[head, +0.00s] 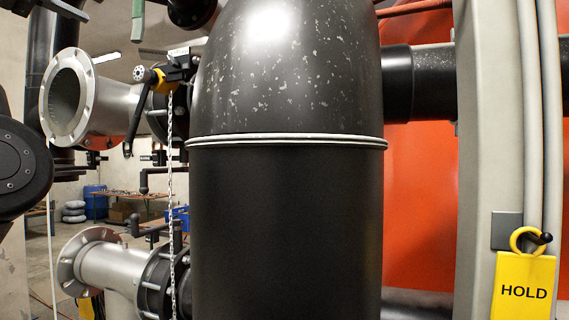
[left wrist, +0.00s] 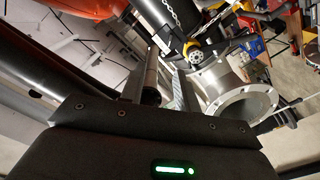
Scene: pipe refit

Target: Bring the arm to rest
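In the left wrist view, my left gripper (left wrist: 165,82) has its two fingers apart, with a gap between them. I see no object clearly held. A dark cylindrical shape shows by the left finger; I cannot tell whether it is part of the finger or a pipe behind. Beyond the fingertips are a valve with a yellow hub (left wrist: 192,48) and an open pipe flange (left wrist: 247,110), both apart from the gripper. In the head view, a dark round arm link of mine is at the left edge, and neither gripper shows. My right gripper is in neither view.
A large black vessel (head: 285,220) fills the middle of the head view. Flanged pipe stubs (head: 75,95) and a hanging chain (head: 170,200) are left of it. A yellow HOLD tag (head: 524,285) hangs on the grey column (head: 480,150) at right. A blue barrel (head: 95,202) stands far back.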

